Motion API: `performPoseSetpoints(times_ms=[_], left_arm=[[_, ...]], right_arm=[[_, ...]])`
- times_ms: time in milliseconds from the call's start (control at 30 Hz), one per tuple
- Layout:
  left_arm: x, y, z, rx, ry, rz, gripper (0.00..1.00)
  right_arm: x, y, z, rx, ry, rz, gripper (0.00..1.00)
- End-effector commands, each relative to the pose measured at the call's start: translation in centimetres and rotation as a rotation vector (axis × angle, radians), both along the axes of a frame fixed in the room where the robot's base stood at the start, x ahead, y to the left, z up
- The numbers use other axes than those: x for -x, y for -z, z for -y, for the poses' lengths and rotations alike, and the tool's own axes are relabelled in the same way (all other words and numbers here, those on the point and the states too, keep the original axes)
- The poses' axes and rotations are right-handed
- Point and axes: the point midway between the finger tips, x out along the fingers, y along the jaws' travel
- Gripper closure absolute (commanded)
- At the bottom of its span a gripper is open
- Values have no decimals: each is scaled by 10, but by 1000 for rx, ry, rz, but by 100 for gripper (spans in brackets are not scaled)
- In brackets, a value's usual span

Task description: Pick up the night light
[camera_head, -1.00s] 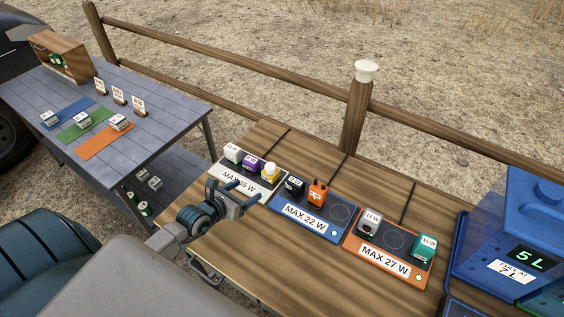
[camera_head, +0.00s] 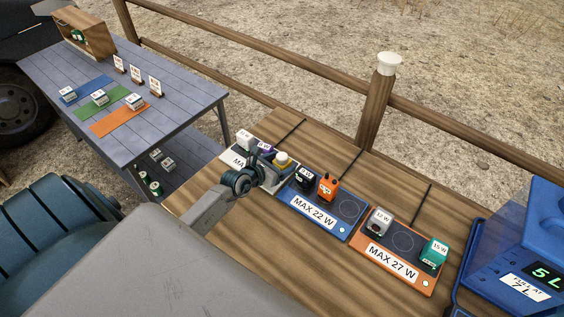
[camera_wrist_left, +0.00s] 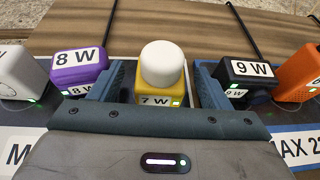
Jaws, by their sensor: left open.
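The night light, taken as the yellow block with a white dome and a 7 W label (camera_wrist_left: 163,74), stands on the white-labelled pad (camera_head: 238,160) at the left of the wooden table. It also shows in the head view (camera_head: 282,159), partly behind my gripper. My left gripper (camera_wrist_left: 155,85) is open, with one finger on each side of the yellow block. The left finger lies between it and the purple block; the right finger lies between it and the black block. Whether the fingers touch it cannot be told. My right gripper is not in view.
A purple 8 W block (camera_wrist_left: 80,68) stands close left, a white block (camera_wrist_left: 18,75) beyond it. A black 9 W block (camera_wrist_left: 245,80) and an orange block (camera_head: 328,187) stand right on the blue pad (camera_head: 345,210). The orange pad (camera_head: 385,262) holds grey and teal blocks.

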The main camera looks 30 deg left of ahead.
Motion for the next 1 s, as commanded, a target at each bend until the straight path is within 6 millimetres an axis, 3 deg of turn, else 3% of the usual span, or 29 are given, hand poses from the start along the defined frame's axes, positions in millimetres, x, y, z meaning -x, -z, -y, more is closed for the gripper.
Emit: performPoseSetpoints(times_ms=[133,367,633,1000], left_arm=[[-13,6,2,1,0,-1,29],[-14,7,2,0,0,-1,29],[-14,7,2,0,0,-1,78],[-14,2,2,-1,1,0,80]], right_arm=[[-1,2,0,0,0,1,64],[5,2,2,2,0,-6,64],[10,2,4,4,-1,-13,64],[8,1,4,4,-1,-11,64]])
